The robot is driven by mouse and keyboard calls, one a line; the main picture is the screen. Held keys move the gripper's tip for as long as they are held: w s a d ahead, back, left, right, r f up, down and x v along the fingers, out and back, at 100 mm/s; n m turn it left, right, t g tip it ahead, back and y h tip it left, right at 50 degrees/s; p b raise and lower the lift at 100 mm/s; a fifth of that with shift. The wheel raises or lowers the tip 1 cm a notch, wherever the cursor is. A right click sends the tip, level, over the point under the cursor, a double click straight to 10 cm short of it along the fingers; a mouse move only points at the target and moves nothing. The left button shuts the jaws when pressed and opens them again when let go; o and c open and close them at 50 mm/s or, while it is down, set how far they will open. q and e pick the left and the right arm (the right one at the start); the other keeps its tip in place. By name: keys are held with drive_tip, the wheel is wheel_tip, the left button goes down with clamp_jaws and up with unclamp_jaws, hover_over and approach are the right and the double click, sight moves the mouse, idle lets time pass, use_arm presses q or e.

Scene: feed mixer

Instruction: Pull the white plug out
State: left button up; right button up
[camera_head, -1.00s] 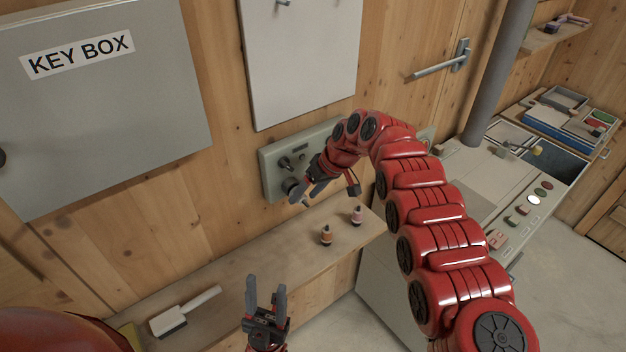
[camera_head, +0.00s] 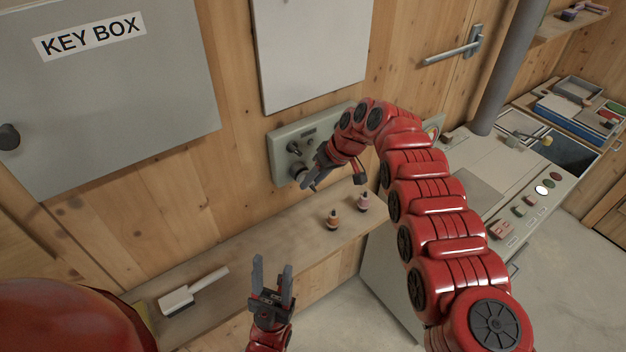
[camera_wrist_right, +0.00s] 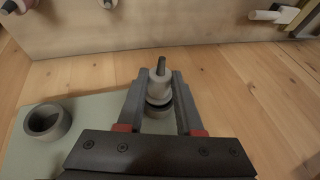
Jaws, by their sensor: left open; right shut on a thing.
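The white plug (camera_wrist_right: 159,92) is a pale round body with a dark tip and a dark ring. In the right wrist view it sits between the two fingers of my right gripper (camera_wrist_right: 157,84), which are shut on it. It is over the grey-green panel (camera_wrist_right: 95,108); I cannot tell whether it is still seated. In the head view my right gripper (camera_head: 308,182) is at the lower front of the wall panel (camera_head: 277,150), and the plug is mostly hidden there. My left gripper (camera_head: 272,275) is open and empty, in front of the shelf.
A grey key box (camera_head: 110,120) hangs at the left. An empty round socket (camera_wrist_right: 46,122) is beside the plug.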

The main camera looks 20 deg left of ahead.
clamp_jaws()
drive_tip(key=shift+r, duration=0.1)
drive_tip(key=shift+s+d+p, duration=0.25)
drive_tip(key=shift+d+p, duration=0.05)
drive_tip(key=shift+p, duration=0.3)
drive_tip(key=s+d+p, duration=0.3)
drive_tip(key=d+p, duration=0.2)
drive_tip(key=shift+s+f, duration=0.4)
idle(0.4)
